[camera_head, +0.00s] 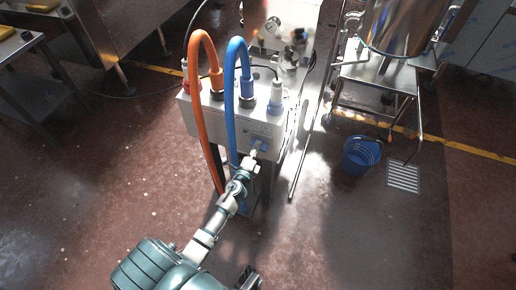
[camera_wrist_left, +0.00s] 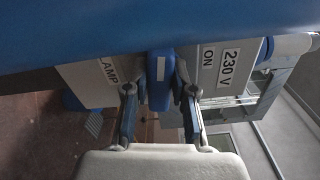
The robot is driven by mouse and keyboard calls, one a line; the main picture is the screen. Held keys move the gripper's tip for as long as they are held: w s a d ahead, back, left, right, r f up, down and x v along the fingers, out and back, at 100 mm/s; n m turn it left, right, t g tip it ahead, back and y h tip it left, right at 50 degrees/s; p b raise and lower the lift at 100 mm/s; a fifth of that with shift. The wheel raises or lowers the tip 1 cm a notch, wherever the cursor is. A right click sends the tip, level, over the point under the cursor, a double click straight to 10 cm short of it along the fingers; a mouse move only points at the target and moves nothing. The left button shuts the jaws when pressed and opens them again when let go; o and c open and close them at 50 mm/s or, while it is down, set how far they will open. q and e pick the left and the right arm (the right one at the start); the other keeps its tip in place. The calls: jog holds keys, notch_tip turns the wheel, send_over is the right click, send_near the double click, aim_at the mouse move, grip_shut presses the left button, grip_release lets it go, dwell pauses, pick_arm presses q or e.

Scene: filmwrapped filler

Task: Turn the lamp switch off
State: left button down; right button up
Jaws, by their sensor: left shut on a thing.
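A light grey switch box (camera_head: 205,115) stands in the middle of the head view, with orange and blue cables plugged into its top. A blue lamp switch (camera_head: 263,142) is on its front, low and to the right. My left gripper (camera_head: 255,150) reaches up to this switch. In the left wrist view, the blue switch handle (camera_wrist_left: 160,88) is between the two fingers of my left gripper (camera_wrist_left: 159,98), which is shut on it. The handle points between a "LAMP" label on the left and an "ON" label on the right. My right gripper is not in view.
A blue bucket (camera_head: 361,156) stands on the red-brown floor to the right, next to a floor drain (camera_head: 404,177). A metal cart with a large pot (camera_head: 398,25) is behind it. Metal tables stand at the left. The lower right floor is free.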

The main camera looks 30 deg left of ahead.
pick_arm(q)
jog(key=shift+a+f+n, duration=0.1)
jog(key=shift+a+n, duration=0.2)
jog(key=shift+n, duration=0.8)
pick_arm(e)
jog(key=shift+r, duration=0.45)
pick_arm(q)
jog(key=shift+s, duration=0.1)
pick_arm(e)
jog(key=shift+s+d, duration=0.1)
pick_arm(q)
jog(key=c, duration=1.1)
grip_release()
jog(key=shift+o, duration=0.7)
jog(key=shift+a, duration=0.1)
jog(key=shift+f, duration=0.1)
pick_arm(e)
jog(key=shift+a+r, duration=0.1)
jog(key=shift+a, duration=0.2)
pick_arm(q)
jog(key=v, duration=1.2)
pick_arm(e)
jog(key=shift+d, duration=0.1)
